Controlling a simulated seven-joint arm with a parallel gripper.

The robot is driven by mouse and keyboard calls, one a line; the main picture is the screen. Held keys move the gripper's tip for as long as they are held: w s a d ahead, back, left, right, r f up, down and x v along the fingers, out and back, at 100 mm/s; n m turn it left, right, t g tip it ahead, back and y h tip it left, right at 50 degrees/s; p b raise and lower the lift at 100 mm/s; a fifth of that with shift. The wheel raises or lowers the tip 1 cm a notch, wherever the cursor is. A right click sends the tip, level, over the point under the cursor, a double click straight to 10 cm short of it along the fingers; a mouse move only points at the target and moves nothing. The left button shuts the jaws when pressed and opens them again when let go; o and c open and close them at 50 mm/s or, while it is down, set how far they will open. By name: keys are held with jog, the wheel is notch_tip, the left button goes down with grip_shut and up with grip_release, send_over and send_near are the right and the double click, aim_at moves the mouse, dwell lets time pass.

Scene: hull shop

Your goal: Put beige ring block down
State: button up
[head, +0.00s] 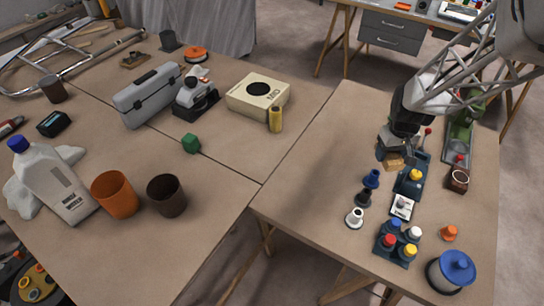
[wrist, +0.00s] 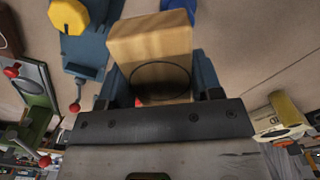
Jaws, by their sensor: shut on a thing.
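The beige ring block (head: 394,164) is a small wooden block with a dark circle on one face. My gripper (head: 393,153) is shut on it over the right-hand table (head: 320,165). In the wrist view the block (wrist: 150,38) sits between the two fingers of my gripper (wrist: 157,80), with its circled face towards the camera. Its underside is hidden, so I cannot tell whether it touches anything below.
Beside the block stands a blue fixture (head: 407,187) with a yellow knob and a red-tipped lever. Blue, black and white pegs (head: 372,179) stand in front. A green vise (head: 460,135) is to the right. The table left of my gripper is clear.

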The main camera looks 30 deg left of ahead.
jog(key=s+a+f+n, duration=0.1)
jog(key=s+a+n, duration=0.2)
jog(key=s+a, duration=0.5)
jog(key=s+a+f+n, duration=0.2)
jog(key=s+a+n, duration=0.2)
jog(key=s+a, duration=0.3)
jog(key=s+a+f+n, duration=0.2)
jog(key=s+a, duration=0.6)
jog(key=a, duration=0.5)
jog(key=shift+s+a+f+n, duration=0.1)
jog(key=shift+s+n, duration=0.2)
jog(key=shift+n, duration=0.4)
jog(key=shift+a, duration=0.1)
send_over(252, 157)
jog(key=shift+s+f, duration=0.1)
jog(key=shift+f, duration=0.65)
jog(key=shift+f, duration=0.1)
jog(key=shift+f, duration=1.65)
jog(key=shift+f, duration=0.15)
